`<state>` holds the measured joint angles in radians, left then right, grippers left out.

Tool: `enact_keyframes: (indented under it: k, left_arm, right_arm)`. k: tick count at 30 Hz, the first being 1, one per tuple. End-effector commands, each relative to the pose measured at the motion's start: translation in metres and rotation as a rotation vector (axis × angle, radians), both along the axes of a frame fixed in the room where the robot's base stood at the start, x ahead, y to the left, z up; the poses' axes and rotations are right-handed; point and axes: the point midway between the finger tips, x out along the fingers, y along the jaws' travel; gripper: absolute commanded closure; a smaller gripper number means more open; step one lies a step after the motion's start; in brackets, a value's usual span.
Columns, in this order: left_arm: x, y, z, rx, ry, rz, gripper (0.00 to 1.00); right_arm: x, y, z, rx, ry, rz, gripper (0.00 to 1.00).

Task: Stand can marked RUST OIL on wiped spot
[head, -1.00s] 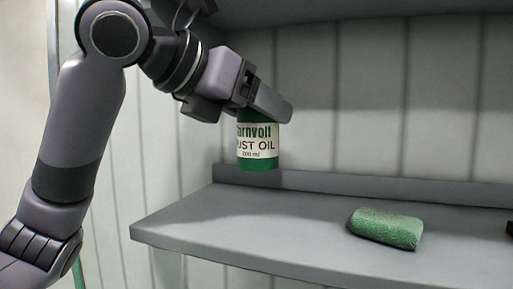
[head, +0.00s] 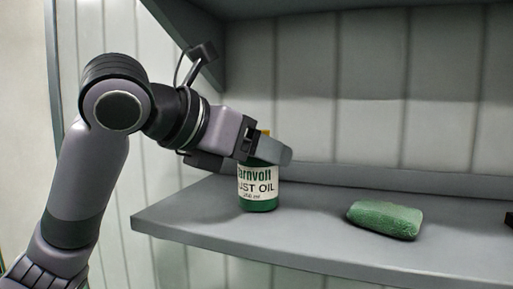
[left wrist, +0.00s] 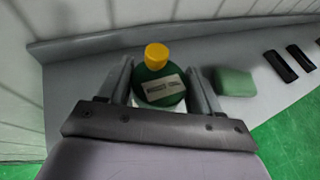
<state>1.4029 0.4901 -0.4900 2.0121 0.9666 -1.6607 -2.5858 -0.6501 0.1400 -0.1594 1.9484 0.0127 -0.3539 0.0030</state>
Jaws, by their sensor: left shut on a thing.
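The green and white can marked RUST OIL (head: 258,190) is upright at the left part of the grey shelf (head: 310,246). Its base appears at or just above the shelf surface; I cannot tell whether it touches. My left gripper (head: 268,152) is shut on the can near its top and covers part of the label. In the left wrist view the can's green top (left wrist: 160,90) with a yellow cap (left wrist: 156,56) sits between the two fingers (left wrist: 160,88). No distinct wiped spot can be made out. My right gripper is not in view.
A green sponge-like block (head: 385,219) lies on the shelf to the right of the can; it also shows in the left wrist view (left wrist: 235,82). Dark flat pieces (left wrist: 290,62) lie farther right. A raised lip (head: 340,177) runs along the shelf's back. An upper shelf (head: 280,8) hangs above.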

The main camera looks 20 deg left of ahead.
Motion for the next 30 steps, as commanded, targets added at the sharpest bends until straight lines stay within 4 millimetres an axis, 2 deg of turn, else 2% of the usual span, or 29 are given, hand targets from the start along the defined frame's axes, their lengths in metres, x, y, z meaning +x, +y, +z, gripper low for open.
enact_keyframes:
  k: [4, 5, 6, 7, 19, 23, 30]
  left_arm:
    - [0.0, 0.0, -0.003, -0.001, -0.002, 0.001, 0.83]
    - [0.0, 0.0, -0.003, 0.0, 0.0, 0.001, 0.3]
    - [0.0, 0.0, -0.003, 0.0, 0.0, 0.0, 0.17]
    - [0.0, 0.0, -0.003, 0.0, 0.0, 0.0, 0.1]
    - [-0.004, 0.002, 0.002, 0.001, -0.003, 0.001, 0.1]
    - [-0.021, 0.012, 0.01, 0.001, -0.006, 0.003, 0.1]
    - [-0.064, 0.036, 0.031, 0.0, -0.007, 0.003, 0.1]
  right_arm:
    - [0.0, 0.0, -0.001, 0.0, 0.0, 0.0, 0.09]
    - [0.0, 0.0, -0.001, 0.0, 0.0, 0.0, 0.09]
    - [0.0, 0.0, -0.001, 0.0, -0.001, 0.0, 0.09]
    - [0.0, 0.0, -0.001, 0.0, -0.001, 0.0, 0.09]
    - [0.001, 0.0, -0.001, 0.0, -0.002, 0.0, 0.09]
    - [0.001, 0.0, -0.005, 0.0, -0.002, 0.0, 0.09]
    - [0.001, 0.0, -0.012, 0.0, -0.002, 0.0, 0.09]
